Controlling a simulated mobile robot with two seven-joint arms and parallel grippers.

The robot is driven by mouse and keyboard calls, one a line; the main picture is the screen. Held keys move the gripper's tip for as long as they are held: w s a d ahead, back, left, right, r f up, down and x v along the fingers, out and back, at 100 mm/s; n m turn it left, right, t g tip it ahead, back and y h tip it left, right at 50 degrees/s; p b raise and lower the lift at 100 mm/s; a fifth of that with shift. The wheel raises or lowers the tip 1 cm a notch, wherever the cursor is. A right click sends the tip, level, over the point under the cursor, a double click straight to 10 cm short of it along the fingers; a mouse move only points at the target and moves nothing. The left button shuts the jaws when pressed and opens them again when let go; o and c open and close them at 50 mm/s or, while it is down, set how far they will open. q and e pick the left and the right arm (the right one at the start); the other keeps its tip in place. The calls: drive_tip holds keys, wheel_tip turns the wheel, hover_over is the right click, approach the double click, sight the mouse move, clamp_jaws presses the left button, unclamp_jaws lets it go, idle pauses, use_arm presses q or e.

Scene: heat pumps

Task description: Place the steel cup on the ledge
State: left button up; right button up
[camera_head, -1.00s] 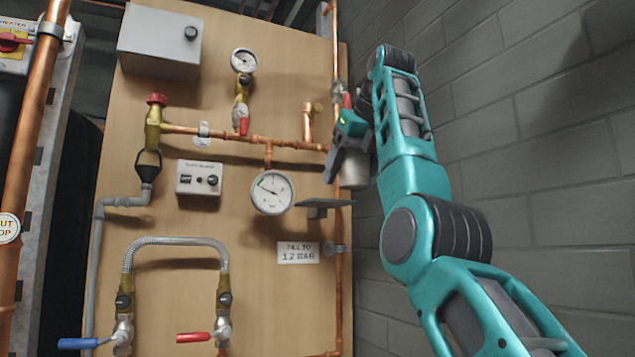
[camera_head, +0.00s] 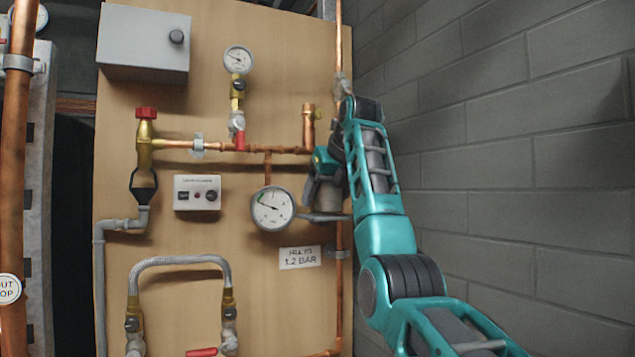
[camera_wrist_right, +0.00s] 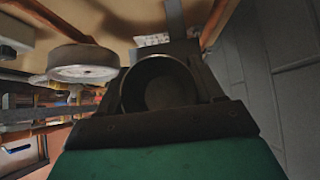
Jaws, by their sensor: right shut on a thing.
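The steel cup (camera_wrist_right: 160,84) shows in the right wrist view with its round open mouth facing the camera, between the dark jaws. My right gripper (camera_head: 322,192) is shut on it. In the head view the gripper is at the right edge of the board, and it and the arm hide most of the cup. The ledge (camera_head: 328,217) is a thin grey shelf just below the gripper, to the right of the large gauge. I cannot tell whether the cup touches the ledge. My left gripper is not in view.
The large pressure gauge (camera_head: 272,208) is close to the left of the gripper; it also shows in the wrist view (camera_wrist_right: 84,64). A vertical copper pipe (camera_head: 339,290) runs along the board's right edge. A brick wall (camera_head: 520,180) stands to the right.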

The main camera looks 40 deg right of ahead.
sight(318, 198)
drive_tip(key=shift+w+d+r+p, duration=0.15)
drive_tip(key=shift+w+p, duration=0.25)
drive_tip(key=shift+p, duration=0.05)
drive_tip(key=w+p, duration=0.1)
drive_tip(key=w+d+p, duration=0.1)
drive_tip(key=p, duration=0.1)
drive_tip(key=shift+w+r, duration=0.1)
drive_tip(key=shift+w, duration=0.25)
drive_tip(key=shift+w+f, duration=0.2)
drive_tip(key=shift+f, duration=0.3)
drive_tip(key=shift+f+b, duration=0.15)
drive_tip(key=shift+b, duration=0.25)
drive_tip(key=o, duration=0.7)
drive_tip(key=shift+f, duration=0.1)
drive_tip(key=shift+o, duration=0.8)
